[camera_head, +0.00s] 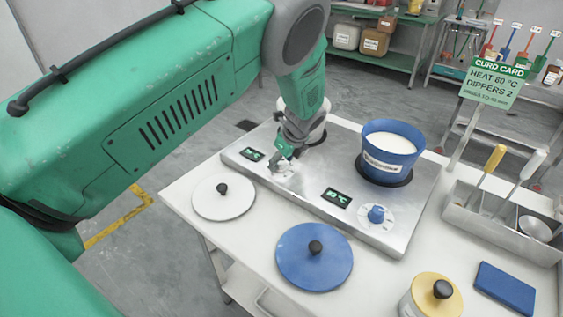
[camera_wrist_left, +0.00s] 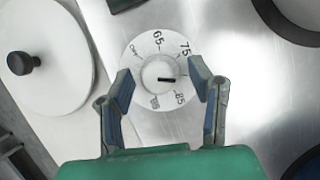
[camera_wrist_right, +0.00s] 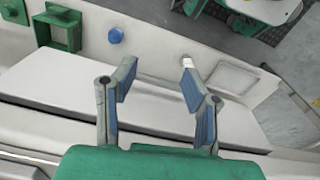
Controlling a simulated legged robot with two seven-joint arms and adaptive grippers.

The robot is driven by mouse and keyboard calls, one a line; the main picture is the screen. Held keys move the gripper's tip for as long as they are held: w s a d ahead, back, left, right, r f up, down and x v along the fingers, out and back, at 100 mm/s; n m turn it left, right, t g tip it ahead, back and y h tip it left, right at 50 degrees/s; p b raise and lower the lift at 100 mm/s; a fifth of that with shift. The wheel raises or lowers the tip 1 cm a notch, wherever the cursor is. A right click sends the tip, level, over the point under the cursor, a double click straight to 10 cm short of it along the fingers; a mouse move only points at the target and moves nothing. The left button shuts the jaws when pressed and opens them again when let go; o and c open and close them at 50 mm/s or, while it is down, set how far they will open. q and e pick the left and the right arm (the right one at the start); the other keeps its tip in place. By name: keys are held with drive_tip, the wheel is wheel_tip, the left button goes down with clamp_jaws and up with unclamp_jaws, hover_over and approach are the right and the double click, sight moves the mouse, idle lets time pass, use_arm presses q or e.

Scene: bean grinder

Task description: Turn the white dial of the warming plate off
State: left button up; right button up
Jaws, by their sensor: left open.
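The warming plate (camera_head: 425,195) is a metal slab on the white table, with two displays and two dials. In the left wrist view the left gripper (camera_wrist_left: 162,82) is open, one finger either side of the knob, with gaps visible. My right gripper (camera_wrist_right: 156,75) is open and empty, away from the plate.
A blue dial (camera_head: 376,214) and a blue pot (camera_head: 391,160) are on the plate's right half. A white lid (camera_head: 210,203), a blue lid (camera_head: 295,268) and a yellow pot (camera_head: 425,303) stand in front. A tool tray (camera_head: 490,228) is at right.

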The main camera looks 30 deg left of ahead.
use_arm(q)
drive_tip(key=shift+f, duration=0.2)
drive_tip(key=shift+a, duration=0.15)
drive_tip(key=shift+c, duration=0.4)
drive_tip(key=shift+a, duration=0.1)
clamp_jaws()
